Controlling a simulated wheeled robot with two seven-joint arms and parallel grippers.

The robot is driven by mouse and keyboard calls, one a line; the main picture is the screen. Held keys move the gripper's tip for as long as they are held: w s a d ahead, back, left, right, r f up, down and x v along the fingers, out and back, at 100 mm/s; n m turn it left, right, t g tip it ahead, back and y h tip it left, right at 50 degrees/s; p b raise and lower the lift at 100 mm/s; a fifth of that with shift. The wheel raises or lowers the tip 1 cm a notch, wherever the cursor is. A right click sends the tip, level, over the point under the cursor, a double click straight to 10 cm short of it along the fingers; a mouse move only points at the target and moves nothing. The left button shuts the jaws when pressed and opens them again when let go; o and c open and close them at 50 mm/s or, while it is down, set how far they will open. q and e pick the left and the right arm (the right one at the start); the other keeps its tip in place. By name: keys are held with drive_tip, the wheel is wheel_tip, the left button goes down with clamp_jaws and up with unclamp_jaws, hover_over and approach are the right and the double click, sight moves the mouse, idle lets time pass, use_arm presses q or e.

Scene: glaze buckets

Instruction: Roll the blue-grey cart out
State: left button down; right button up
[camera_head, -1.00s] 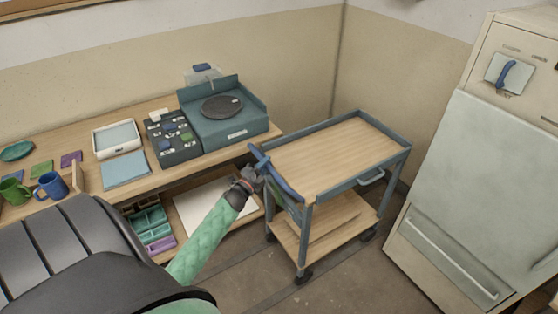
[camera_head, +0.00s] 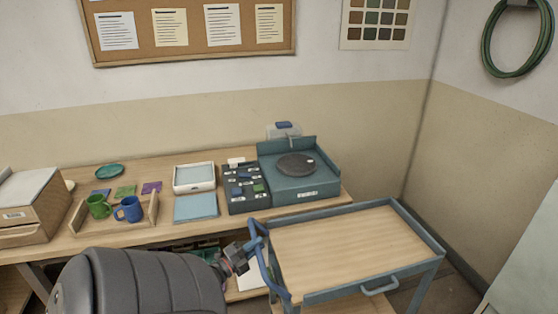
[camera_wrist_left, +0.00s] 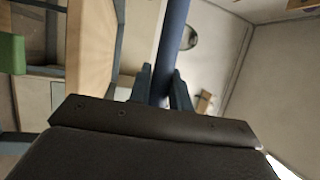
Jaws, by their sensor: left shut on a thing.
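The blue-grey cart (camera_head: 350,245) has a pale wooden top and a low blue-grey rim. It stands at the lower right of the head view, partly in front of the workbench's right end. Its lower part is mostly cut off. My left gripper (camera_head: 249,251) is shut on the blue bar handle (camera_head: 262,262) at the cart's left end. In the left wrist view the bar (camera_wrist_left: 172,45) runs between the two dark fingers of the gripper (camera_wrist_left: 161,88). My right gripper is not in view.
The wooden workbench (camera_head: 160,232) runs along the wall, close beside the cart. On it are a teal wheel unit (camera_head: 310,185), a white tray (camera_head: 194,178) and mugs (camera_head: 128,209). A pale cabinet (camera_head: 525,270) stands at the right edge. The cart top is empty.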

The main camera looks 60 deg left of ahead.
use_arm(q)
drive_tip(key=s+a, duration=0.3)
drive_tip(key=s, duration=0.7)
drive_tip(key=shift+a, duration=0.35)
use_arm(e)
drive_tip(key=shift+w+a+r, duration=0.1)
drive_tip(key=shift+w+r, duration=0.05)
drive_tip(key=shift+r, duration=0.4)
use_arm(q)
drive_tip(key=c, duration=1.3)
unclamp_jaws()
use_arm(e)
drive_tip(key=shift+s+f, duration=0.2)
use_arm(q)
drive_tip(key=shift+s, duration=0.1)
drive_tip(key=s+f+b, duration=0.1)
drive_tip(key=s+b, duration=0.2)
drive_tip(key=s, duration=0.4)
drive_tip(key=shift+s+d+f, duration=0.2)
drive_tip(key=shift+s+f, duration=0.05)
drive_tip(key=shift+s, duration=0.05)
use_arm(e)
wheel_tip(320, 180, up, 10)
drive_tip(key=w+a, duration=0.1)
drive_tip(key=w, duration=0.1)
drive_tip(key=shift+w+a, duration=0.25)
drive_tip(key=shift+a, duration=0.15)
